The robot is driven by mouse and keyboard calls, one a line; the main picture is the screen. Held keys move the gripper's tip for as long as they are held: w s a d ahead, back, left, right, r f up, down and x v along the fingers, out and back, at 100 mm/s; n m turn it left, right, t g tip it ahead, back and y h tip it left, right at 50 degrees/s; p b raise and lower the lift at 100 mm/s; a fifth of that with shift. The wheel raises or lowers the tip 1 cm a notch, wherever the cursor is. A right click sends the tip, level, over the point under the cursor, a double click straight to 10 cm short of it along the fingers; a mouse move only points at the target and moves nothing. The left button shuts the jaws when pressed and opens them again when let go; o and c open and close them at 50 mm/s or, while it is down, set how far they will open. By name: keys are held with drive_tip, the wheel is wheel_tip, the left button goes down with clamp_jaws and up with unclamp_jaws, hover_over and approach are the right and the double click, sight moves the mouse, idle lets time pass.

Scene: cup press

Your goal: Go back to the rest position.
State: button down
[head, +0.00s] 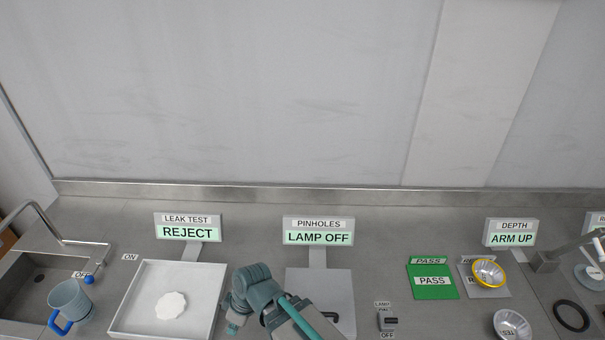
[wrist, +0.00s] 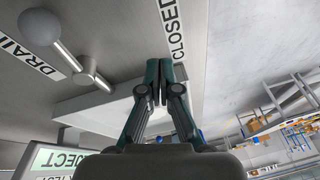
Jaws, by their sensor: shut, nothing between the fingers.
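My gripper (wrist: 158,88) shows in the wrist view with its two dark fingers together, shut and empty. In the head view my arm reaches up from the bottom edge, between the white tray (head: 127,318) and the pinholes station (head: 330,287). It covers part of that station's plate, and the fingertips are not clear there. In the wrist view, a ball-ended handle (wrist: 60,45) and labels reading DRAIN and CLOSED (wrist: 179,40) lie beyond the fingers. No contact with them is visible.
A blue mug (head: 70,300) stands by the sink at left. A white piece (head: 171,306) lies in the tray. The leak test sign (head: 187,228) reads REJECT. A yellow-rimmed cup (head: 488,272), a silver cup (head: 511,325) and a black ring (head: 571,316) are at right.

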drive_tip(key=shift+w+d+f, duration=0.4)
drive_tip(key=shift+d+f, duration=0.3)
drive_tip(key=shift+f, duration=0.1)
drive_tip(key=shift+w, duration=0.1)
